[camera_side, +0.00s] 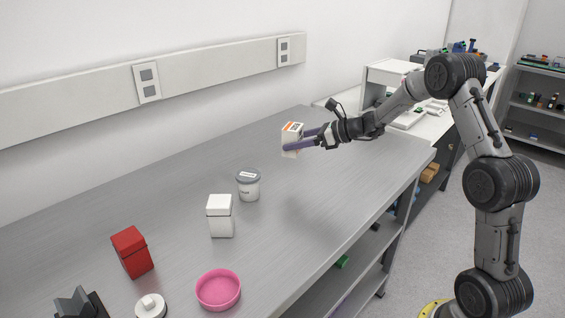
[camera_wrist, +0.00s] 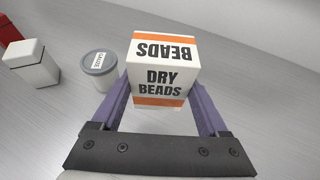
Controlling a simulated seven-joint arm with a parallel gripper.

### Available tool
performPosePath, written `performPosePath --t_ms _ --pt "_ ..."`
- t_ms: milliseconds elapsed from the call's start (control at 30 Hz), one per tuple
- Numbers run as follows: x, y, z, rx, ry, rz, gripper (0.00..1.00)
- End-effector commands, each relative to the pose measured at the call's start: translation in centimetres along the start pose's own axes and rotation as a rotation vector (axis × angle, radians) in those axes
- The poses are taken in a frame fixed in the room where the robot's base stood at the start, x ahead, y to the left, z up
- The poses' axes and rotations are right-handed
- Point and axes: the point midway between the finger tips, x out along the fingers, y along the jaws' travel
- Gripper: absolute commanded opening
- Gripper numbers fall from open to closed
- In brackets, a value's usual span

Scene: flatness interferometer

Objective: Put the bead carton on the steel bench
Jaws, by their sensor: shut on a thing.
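The bead carton (camera_side: 291,137) is a white box with orange bands. In the wrist view the carton (camera_wrist: 160,72) reads "DRY BEADS" and sits between two purple fingers. My gripper (camera_side: 302,142) is shut on it and comes from the right in the side view; the fingers also show in the wrist view (camera_wrist: 160,100). The carton appears held above the steel bench (camera_side: 320,190), towards its far end. The exact gap between the carton's base and the bench is hard to tell.
A grey-lidded tub (camera_side: 248,186), a white box (camera_side: 220,217), a red box (camera_side: 133,252), a pink dish (camera_side: 218,290), a white round lidded item (camera_side: 150,306) and a dark block (camera_side: 78,303) stand on the bench nearer the camera. The bench's right part is clear.

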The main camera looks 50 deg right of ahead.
Motion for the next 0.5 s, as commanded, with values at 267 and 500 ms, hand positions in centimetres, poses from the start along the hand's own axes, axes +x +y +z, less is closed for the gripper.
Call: performPosePath --t_ms 267,500 --pt "4.8 -2.6 -2.8 0.000 0.000 0.001 0.13" --pt "6.2 -3.4 -3.7 -0.002 -0.001 0.000 0.13"
